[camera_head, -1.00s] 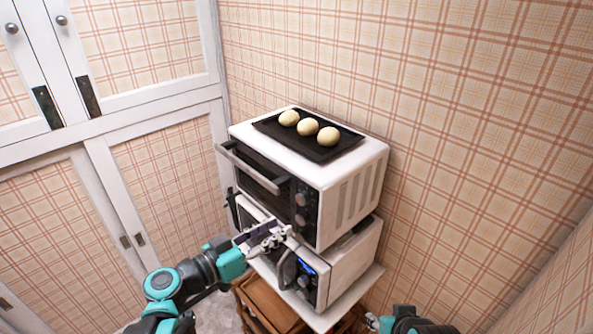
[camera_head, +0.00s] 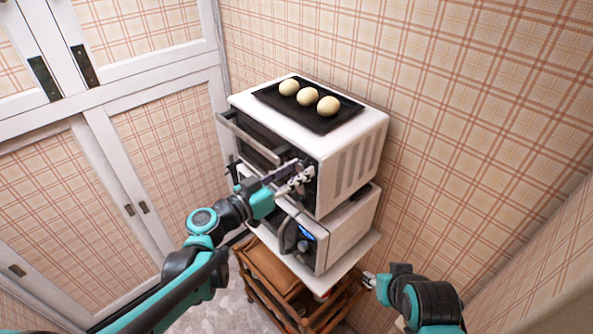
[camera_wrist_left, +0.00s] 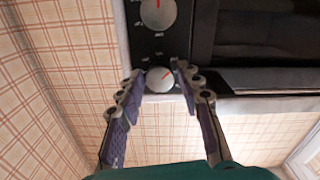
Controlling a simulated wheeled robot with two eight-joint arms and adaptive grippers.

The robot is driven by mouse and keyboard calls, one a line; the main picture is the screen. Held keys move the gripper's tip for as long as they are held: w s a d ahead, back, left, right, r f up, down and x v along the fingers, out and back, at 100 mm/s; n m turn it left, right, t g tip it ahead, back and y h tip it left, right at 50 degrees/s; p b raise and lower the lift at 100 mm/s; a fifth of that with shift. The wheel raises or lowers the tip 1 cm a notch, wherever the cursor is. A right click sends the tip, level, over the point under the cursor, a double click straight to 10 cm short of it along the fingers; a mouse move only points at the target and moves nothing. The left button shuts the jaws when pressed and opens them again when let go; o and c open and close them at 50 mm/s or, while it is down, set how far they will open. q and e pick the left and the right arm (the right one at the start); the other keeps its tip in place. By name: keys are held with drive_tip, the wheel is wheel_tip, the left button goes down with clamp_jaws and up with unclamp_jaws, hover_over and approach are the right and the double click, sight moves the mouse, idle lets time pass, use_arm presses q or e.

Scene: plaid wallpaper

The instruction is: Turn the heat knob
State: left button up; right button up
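The white upper oven (camera_head: 352,170) has a black front panel with round silver knobs, which my left gripper mostly hides in the head view. A second knob (camera_wrist_left: 158,13) shows at the top edge. I cannot tell which is the heat knob. My left gripper (camera_head: 298,176) is open, its fingers (camera_wrist_left: 158,70) on both sides of the nearer knob; contact is not clear. My right gripper (camera_head: 370,281) is small at the lower right, its opening unclear.
A black tray (camera_head: 270,97) with three pale buns (camera_head: 308,97) lies on the oven. A second white appliance (camera_head: 345,235) with a blue display stands below, on a wooden cart (camera_head: 262,262). The oven's door handle (camera_head: 247,140) sticks out at the left. Plaid wall is close behind.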

use_arm(q)
clamp_jaws()
